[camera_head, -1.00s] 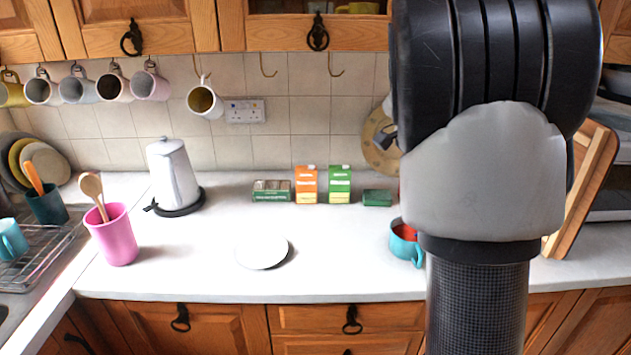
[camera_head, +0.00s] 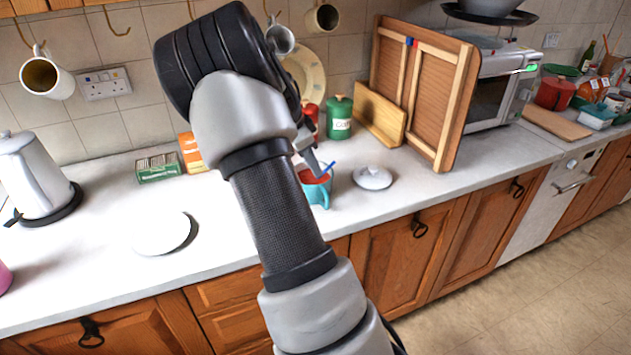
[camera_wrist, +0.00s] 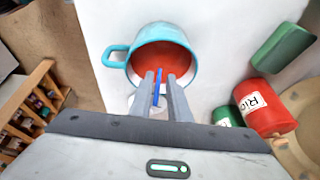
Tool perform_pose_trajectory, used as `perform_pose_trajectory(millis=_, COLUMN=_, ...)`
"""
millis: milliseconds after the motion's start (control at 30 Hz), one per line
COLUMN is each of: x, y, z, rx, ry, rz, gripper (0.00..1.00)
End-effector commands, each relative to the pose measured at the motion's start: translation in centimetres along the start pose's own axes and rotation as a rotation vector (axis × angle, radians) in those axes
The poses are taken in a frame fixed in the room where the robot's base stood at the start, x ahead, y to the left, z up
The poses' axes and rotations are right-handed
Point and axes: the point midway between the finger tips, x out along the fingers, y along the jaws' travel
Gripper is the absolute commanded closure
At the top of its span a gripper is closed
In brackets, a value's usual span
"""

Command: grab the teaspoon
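The teaspoon (camera_head: 327,169) shows as a thin blue handle rising from a turquoise cup (camera_head: 321,193) on the white counter. In the wrist view the blue teaspoon handle (camera_wrist: 157,84) lies between the two grey fingers of my gripper (camera_wrist: 163,84), nearer the left finger. The fingers are apart, with a gap visible on the right of the handle. The turquoise cup (camera_wrist: 116,57) has a red inside, and the spoon's bowl is not visible. In the head view my gripper (camera_head: 318,168) is just above the cup, partly hidden by my arm.
Behind are a green canister (camera_head: 339,118), a red one (camera_head: 311,113) and wooden boards (camera_head: 425,85). A white plate (camera_head: 163,234), tea boxes (camera_head: 158,168) and a kettle (camera_head: 32,175) are left. The front counter is mostly clear.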

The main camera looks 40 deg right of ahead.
Motion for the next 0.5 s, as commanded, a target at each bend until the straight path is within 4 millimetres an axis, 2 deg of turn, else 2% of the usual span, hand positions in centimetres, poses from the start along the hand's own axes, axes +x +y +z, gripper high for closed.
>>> perform_pose_trajectory(millis=233, x=1.5, y=0.1, z=0.1, rx=-0.001, ry=0.0, rz=0.002, gripper=0.84)
perform_pose_trajectory(millis=500, x=5.4, y=0.2, z=0.3, rx=0.0, ry=-0.001, rz=0.002, gripper=0.84)
